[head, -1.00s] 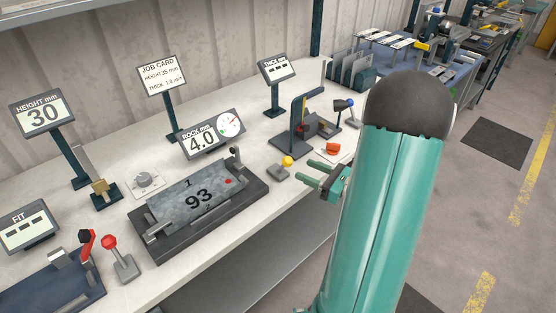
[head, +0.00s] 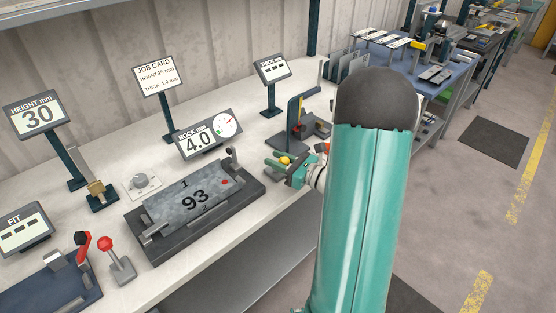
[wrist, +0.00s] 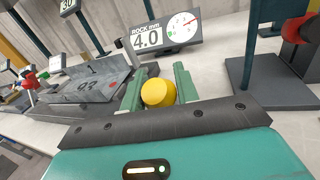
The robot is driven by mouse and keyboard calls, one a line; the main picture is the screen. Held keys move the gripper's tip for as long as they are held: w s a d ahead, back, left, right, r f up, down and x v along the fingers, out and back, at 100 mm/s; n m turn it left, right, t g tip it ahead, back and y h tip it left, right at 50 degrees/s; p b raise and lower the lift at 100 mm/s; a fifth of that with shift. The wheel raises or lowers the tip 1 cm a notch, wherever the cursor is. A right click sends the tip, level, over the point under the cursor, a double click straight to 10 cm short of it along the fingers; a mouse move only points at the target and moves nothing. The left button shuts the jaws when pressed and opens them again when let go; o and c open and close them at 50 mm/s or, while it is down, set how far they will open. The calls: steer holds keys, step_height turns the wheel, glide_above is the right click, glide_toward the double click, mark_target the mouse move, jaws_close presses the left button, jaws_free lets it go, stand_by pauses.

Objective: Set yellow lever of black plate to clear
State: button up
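The yellow lever's round knob (head: 285,160) is at the front edge of the bench, right of the black plate (head: 157,248). The plate carries a grey slab marked 93 (head: 195,198). My gripper (head: 276,163) is at the knob. In the wrist view the yellow knob (wrist: 157,93) sits between the two green fingers (wrist: 158,88), which stand apart on either side of it. I cannot tell if a finger touches it.
A gauge display reading 4.0 (head: 209,137) stands behind the slab. A dark stand with a blue upright (head: 296,112) is just behind my gripper. A red-knobbed lever (head: 107,246) is at the front left. The floor right of my arm is clear.

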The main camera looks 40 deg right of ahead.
jaws_close()
steer(key=shift+w+a+r+m+g+h, duration=0.15)
steer(key=shift+w+m+g+h, duration=0.1)
steer(key=shift+w+g, duration=0.4)
steer(key=shift+w+r+m+g+h, duration=0.15)
steer(key=shift+w+g+h, duration=0.15)
steer(key=shift+g, duration=0.65)
steer(key=shift+w+f+g+h, duration=0.2)
steer(key=shift+w+g, duration=0.15)
steer(key=shift+g, duration=0.25)
steer(key=shift+w+f+g+h, duration=0.15)
steer(key=shift+w+g, duration=0.2)
steer(key=shift+g, duration=0.25)
steer(key=shift+r, duration=0.1)
steer(key=o, duration=0.6)
jaws_free()
steer(key=shift+o, duration=0.2)
